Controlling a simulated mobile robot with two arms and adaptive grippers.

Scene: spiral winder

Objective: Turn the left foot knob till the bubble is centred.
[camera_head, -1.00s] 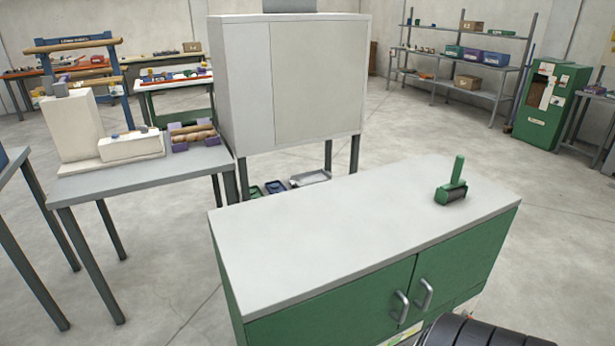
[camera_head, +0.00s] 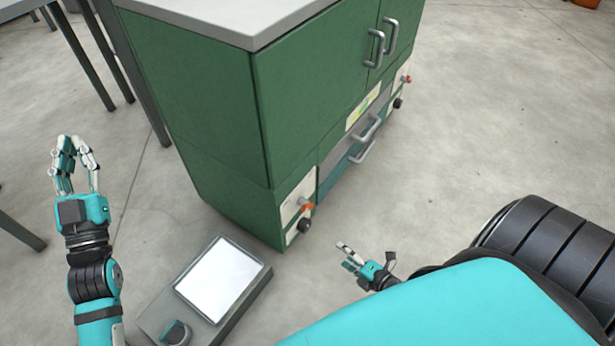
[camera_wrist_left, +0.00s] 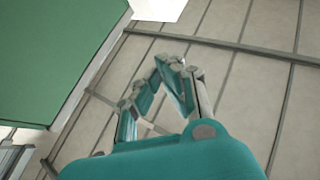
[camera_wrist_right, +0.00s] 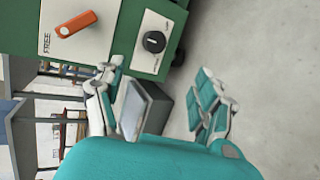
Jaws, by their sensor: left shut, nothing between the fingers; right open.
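The left foot knob (camera_head: 304,225) is a small black knob on a pale plate at the green cabinet's near lower corner. It shows larger in the right wrist view (camera_wrist_right: 154,41), below an orange lever in the head view (camera_head: 307,207). My right gripper (camera_head: 347,257) is open and empty, low and to the right of the knob, apart from it. In the right wrist view its fingers (camera_wrist_right: 158,75) are spread, with the knob beyond them. My left gripper (camera_head: 75,155) is shut and empty, well left of the cabinet. No bubble can be made out.
The green cabinet (camera_head: 200,110) has a grey top (camera_head: 225,15). Another black knob (camera_head: 397,103) and red lever (camera_head: 406,79) are at its far end. Drawer handles (camera_head: 368,128) project between. A grey box with a white panel (camera_head: 222,280) stands near the left knob. Right floor is clear.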

